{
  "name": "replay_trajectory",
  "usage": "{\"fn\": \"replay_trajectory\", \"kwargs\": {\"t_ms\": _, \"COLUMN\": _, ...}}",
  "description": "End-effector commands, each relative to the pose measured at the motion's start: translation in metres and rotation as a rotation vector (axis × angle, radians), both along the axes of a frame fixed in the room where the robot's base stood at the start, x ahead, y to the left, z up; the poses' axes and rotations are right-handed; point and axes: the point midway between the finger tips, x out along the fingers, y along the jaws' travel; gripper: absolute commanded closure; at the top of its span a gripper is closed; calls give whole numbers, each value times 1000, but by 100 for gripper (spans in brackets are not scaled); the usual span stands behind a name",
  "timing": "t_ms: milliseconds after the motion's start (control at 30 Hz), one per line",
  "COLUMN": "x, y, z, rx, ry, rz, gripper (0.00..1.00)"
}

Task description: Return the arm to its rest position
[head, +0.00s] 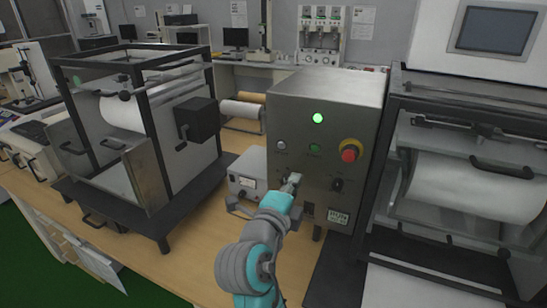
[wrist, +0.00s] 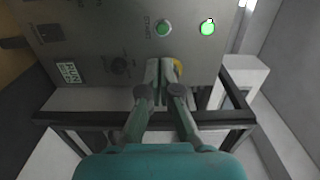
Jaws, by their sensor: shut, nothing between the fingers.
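My arm (head: 258,252), teal and grey, reaches up from the bottom of the head view. My gripper (head: 292,181) is in front of the lower left of a grey metal control box (head: 325,88). In the wrist view my gripper (wrist: 160,66) has its two fingers drawn together, shut and empty. The fingertips overlap a yellow part of the box's face in that view. I cannot tell whether they touch the panel.
The box carries a lit green lamp (head: 317,118), a green button (head: 314,148), a red stop knob (head: 349,154) on yellow and a black switch (head: 337,185). A framed roll machine (head: 145,80) stands left, another (head: 465,190) right. A small grey box (head: 246,170) sits beside my gripper.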

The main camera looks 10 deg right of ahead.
Motion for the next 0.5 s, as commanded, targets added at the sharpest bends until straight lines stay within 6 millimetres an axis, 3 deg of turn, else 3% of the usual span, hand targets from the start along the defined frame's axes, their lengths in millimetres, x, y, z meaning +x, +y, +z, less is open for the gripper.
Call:
{"fn": "replay_trajectory", "kwargs": {"t_ms": 267, "x": -18, "y": -6, "z": -83, "rx": -251, "ry": 194, "rz": 139, "gripper": 100}}
{"fn": "replay_trajectory", "kwargs": {"t_ms": 500, "x": -57, "y": -11, "z": -161, "rx": -501, "ry": 360, "rz": 298, "gripper": 100}}
